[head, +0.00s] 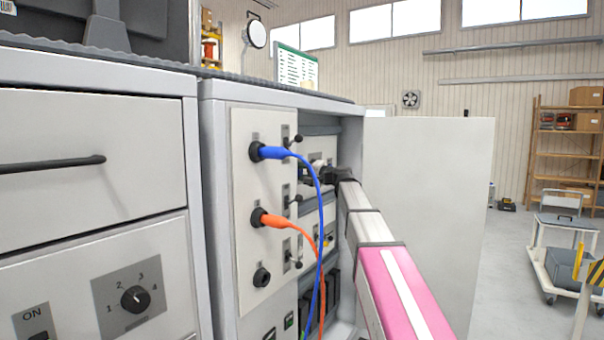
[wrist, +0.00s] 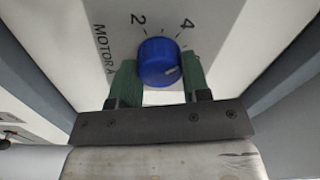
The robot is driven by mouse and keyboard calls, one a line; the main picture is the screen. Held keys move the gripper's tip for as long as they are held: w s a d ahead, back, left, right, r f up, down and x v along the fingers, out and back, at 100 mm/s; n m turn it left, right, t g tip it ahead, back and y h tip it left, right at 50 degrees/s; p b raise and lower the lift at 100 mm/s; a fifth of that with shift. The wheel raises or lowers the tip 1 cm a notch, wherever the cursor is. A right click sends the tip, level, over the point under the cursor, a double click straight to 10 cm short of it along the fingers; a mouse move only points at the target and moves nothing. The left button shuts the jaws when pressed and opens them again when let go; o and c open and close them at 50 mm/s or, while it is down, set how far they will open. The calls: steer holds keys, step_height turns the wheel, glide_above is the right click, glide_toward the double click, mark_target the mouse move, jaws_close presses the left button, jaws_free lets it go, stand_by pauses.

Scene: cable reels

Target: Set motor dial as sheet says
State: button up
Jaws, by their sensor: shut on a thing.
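The blue motor dial (wrist: 157,58) is in the wrist view, on a pale panel lettered "MOTOR A". The figures 2 and 4 show above it; other markings are hidden or unclear. Its white pointer mark is at its right side, tilted slightly upward. My gripper (wrist: 158,76) has its green fingers shut on the dial, one on each side. In the head view my arm reaches into the open cabinet, and the dial is hidden there. A white sheet with a green header (head: 296,67) stands on the cabinet top; its writing is too small to read.
The open cabinet door (head: 428,215) is right of my arm. Left of the arm, a blue plug (head: 270,153) and an orange plug (head: 272,220) have cables hanging across the opening. A black four-position dial (head: 135,299) is on the left cabinet.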

steer(key=m, duration=0.4)
steer(key=shift+f+m, duration=0.1)
steer(key=shift+m, duration=0.2)
steer(key=shift+m+t, duration=0.3)
steer(key=shift+m, duration=1.5)
steer(key=o, duration=0.9)
steer(key=v, duration=1.1)
